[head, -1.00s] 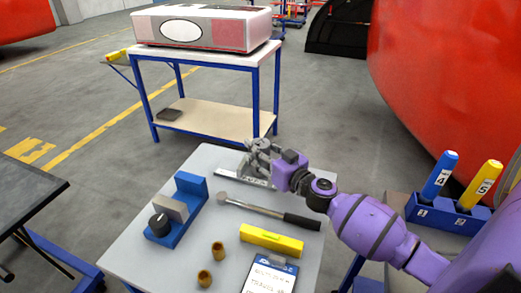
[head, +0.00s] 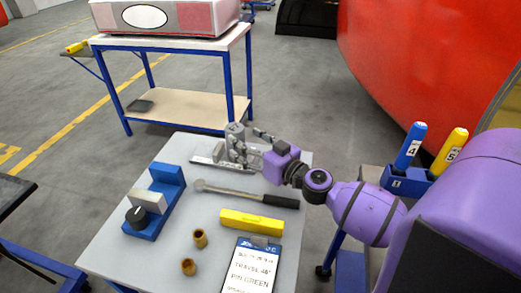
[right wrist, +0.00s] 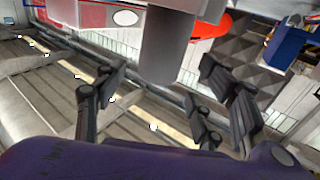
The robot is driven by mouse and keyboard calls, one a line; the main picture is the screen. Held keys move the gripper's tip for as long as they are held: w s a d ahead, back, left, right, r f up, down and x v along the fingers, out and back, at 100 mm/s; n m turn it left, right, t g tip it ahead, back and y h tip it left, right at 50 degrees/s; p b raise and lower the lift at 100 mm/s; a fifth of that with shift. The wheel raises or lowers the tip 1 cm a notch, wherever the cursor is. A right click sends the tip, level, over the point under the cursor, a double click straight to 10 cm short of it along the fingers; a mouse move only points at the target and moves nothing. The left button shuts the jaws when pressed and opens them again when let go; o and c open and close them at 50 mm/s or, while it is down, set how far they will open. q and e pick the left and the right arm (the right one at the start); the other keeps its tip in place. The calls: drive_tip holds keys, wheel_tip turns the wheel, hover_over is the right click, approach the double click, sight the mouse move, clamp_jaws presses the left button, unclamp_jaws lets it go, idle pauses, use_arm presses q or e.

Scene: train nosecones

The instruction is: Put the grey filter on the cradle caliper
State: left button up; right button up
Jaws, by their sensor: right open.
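The grey filter appears to be the upright grey cylinder (head: 235,136) at the far edge of the grey table. It also shows large in the right wrist view (right wrist: 168,45). It stands over a flat metal piece with markings (head: 207,163), which looks like the cradle caliper; the exact contact is hidden. My right gripper (head: 255,145) is open just right of the cylinder. In the right wrist view its fingers (right wrist: 165,100) are spread apart, with the cylinder beyond and between them and no finger visibly gripping it. My left gripper is not in view.
A blue-framed bench (head: 240,38) stands behind. Blue and yellow numbered cylinders (head: 411,145) stand at right.

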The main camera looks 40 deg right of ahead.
drive_tip(key=s+d, duration=0.1)
drive_tip(key=s, duration=0.5)
drive_tip(key=shift+s+b, duration=0.15)
drive_tip(key=shift+b, duration=0.2)
idle(0.5)
